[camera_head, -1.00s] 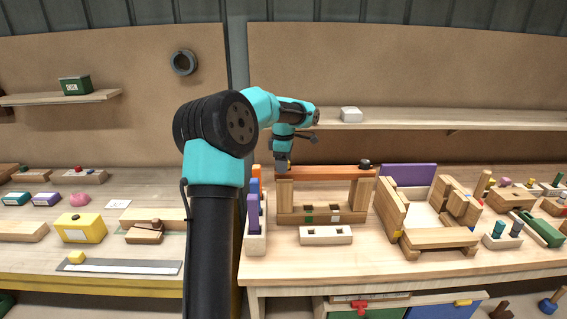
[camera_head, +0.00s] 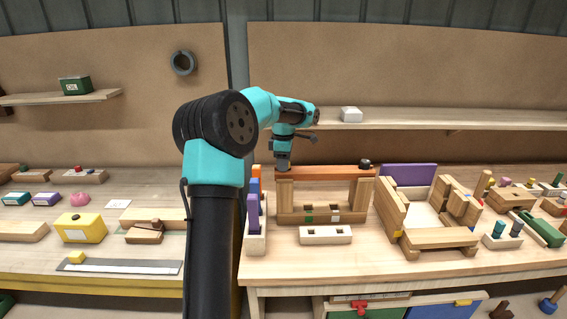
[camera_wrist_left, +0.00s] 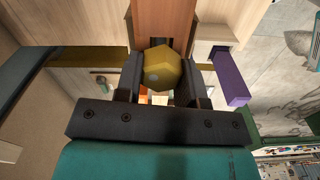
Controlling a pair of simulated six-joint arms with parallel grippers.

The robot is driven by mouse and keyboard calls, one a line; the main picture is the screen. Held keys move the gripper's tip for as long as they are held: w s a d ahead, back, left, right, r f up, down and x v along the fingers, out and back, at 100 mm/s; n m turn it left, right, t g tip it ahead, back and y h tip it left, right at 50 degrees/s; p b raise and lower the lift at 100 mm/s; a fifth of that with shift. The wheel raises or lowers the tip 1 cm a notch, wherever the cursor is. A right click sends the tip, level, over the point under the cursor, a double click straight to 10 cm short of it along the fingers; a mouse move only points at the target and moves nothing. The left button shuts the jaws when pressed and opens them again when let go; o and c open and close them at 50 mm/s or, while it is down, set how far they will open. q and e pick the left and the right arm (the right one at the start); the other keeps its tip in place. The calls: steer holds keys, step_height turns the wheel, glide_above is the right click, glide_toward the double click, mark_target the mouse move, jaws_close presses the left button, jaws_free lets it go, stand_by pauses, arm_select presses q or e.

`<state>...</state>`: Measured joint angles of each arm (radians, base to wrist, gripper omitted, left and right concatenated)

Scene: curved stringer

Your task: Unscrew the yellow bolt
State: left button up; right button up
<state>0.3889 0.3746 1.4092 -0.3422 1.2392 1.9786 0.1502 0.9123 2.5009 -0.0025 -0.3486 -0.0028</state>
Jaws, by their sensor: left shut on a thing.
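My left gripper (camera_head: 282,165) points down over the left end of the orange-brown beam (camera_head: 325,172), which lies across two wooden posts. In the left wrist view, the yellow bolt (camera_wrist_left: 162,70) shows as a faceted yellow head between the two dark fingers of the left gripper (camera_wrist_left: 165,80). The fingers are shut on it from both sides. The beam (camera_wrist_left: 163,18) runs away beyond the bolt head. In the head view the bolt is hidden by the gripper. A dark round knob (camera_head: 365,164) sits at the beam's right end. My right gripper is not in view.
A narrow box with purple and blue pieces (camera_head: 255,240) stands left of the frame. A pale block with square holes (camera_head: 325,235) lies in front. A wooden cradle (camera_head: 435,237) and purple panel (camera_head: 408,174) stand at right. A shelf (camera_head: 450,117) runs behind.

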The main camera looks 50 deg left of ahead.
arm_select(q)
steer(key=n, duration=0.6)
steer(key=shift+d+r, duration=0.1)
steer(key=shift+r, duration=0.05)
steer(key=shift+n, duration=0.8)
steer(key=n, duration=0.4)
steer(key=shift+d+r, duration=0.1)
steer(key=shift+r, duration=0.05)
steer(key=o, duration=1)
step_height(320, 180, up, 12)
